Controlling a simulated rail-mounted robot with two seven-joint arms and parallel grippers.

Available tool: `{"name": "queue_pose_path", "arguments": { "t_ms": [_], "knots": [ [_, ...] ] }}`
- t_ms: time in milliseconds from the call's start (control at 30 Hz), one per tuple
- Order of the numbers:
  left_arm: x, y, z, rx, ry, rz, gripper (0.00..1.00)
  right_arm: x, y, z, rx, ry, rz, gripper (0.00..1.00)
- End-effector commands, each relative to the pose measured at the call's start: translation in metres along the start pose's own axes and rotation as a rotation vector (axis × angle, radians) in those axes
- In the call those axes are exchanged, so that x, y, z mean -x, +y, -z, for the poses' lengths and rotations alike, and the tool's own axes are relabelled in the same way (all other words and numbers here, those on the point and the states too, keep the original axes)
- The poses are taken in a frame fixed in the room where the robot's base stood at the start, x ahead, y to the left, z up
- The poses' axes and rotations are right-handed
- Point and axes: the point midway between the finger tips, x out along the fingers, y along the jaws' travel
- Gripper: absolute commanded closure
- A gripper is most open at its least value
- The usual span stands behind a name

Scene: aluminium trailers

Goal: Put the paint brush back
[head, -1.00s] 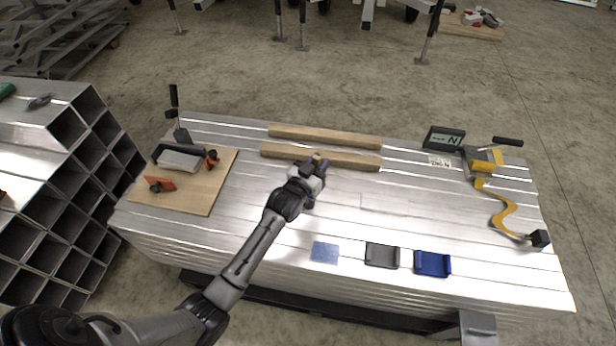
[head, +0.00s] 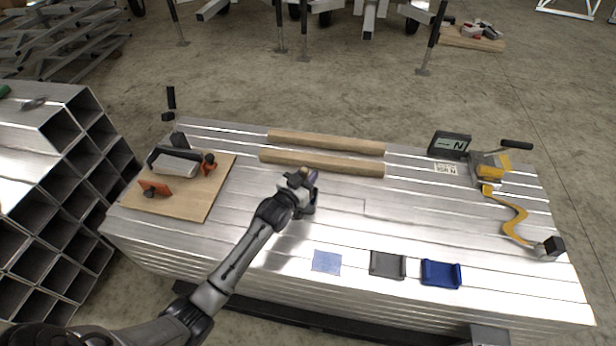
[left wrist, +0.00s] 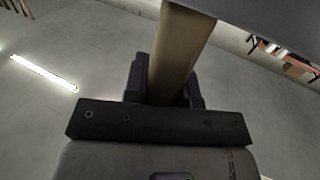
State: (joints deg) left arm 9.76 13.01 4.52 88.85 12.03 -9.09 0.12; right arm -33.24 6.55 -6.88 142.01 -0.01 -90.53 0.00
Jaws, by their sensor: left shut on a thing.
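My left gripper (head: 304,178) is over the middle of the aluminium stack, just in front of the two wooden bars. It is shut on a tan, wooden-looking piece, the paint brush, which shows between its dark fingers in the left wrist view (left wrist: 178,55). The brush's far end runs out of the top of that view, so its bristles are hidden. In the head view the gripper mostly covers it. A grey tray (head: 387,265) and a blue tray (head: 440,274) lie at the stack's front, beside a flat blue square (head: 326,262). My right gripper is not in view.
A wooden board (head: 190,198) with a sanding tool and orange-handled pieces lies at the left. Wooden bars (head: 322,163) lie at the back. A dark display box (head: 449,145) and a yellow clamp-like tool (head: 515,218) are at the right. The centre right is clear.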

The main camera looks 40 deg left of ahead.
Motion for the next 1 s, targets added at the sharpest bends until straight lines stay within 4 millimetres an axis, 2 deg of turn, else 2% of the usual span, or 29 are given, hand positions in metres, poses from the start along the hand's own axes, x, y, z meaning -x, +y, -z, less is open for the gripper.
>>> {"name": "queue_pose_path", "arguments": {
  "t_ms": [267,300,533,867,1000],
  "knots": [
    [0.0,0.0,-0.002,0.0,0.001,0.0,1.0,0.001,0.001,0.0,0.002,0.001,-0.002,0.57],
    [0.0,0.0,-0.002,0.0,0.001,0.0,0.73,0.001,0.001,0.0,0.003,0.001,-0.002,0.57],
    [0.0,0.0,-0.002,0.0,0.001,0.0,0.51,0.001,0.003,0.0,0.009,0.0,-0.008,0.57],
    [0.0,0.0,0.003,0.0,0.002,0.0,0.49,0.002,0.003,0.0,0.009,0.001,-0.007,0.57],
    [0.017,0.0,0.004,0.0,-0.002,0.0,0.49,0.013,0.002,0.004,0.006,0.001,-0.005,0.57]
  ]
}}
